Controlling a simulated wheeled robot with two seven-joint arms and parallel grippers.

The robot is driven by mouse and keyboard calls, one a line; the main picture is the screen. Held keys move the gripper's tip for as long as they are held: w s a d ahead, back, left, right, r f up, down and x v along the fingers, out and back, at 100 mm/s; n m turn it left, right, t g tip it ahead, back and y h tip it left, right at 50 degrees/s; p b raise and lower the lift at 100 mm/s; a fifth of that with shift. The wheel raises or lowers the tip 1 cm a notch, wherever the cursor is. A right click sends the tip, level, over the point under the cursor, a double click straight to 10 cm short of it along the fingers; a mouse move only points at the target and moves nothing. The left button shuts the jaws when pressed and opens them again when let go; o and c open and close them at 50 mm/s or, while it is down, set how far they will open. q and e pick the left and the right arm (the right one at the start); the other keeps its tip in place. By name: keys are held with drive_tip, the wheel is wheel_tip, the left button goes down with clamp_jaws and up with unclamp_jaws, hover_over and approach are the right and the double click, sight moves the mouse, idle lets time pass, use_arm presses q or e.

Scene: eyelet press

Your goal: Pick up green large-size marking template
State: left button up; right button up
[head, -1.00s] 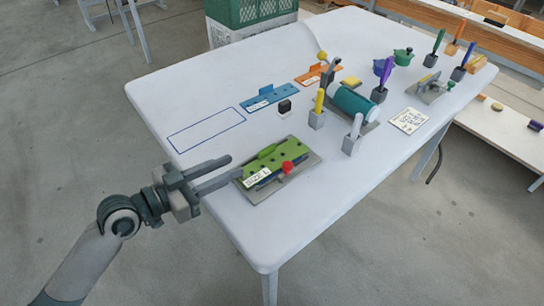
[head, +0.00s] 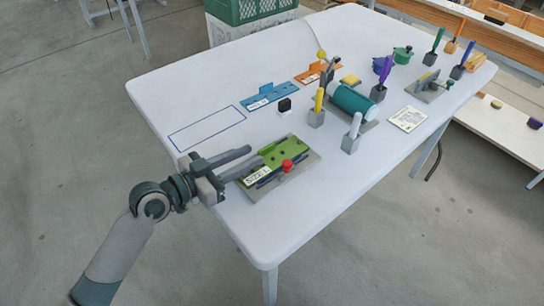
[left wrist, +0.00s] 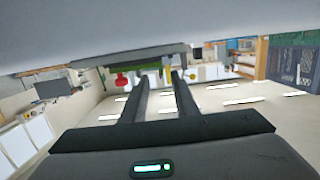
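The green marking template (head: 290,153), with a white size label (head: 257,179) at its front left, lies on a grey plate (head: 305,172) near the table's front edge. A red knob (head: 287,165) stands at its front side. My left gripper (head: 257,155) is open, its fingers at the template's left side and overlapping its raised tab in the head view. In the left wrist view, a gap shows between the fingers (left wrist: 160,80), with green (left wrist: 152,67) beyond the tips and the red knob (left wrist: 122,80) to the left. Contact cannot be told. My right gripper is not in view.
A blue template (head: 272,96) and an orange one (head: 318,74) lie farther back. A blue outlined rectangle (head: 207,128) is empty. A black stamp (head: 285,104), yellow marker (head: 319,99), white marker (head: 355,125) and teal roller (head: 354,101) stand behind and to the right.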

sight(273, 156)
use_arm(q)
drive_tip(key=shift+p+x, duration=0.4)
drive_tip(key=shift+x, duration=1.65)
drive_tip(key=shift+w+a, duration=0.1)
drive_tip(key=shift+a, duration=0.05)
clamp_jaws()
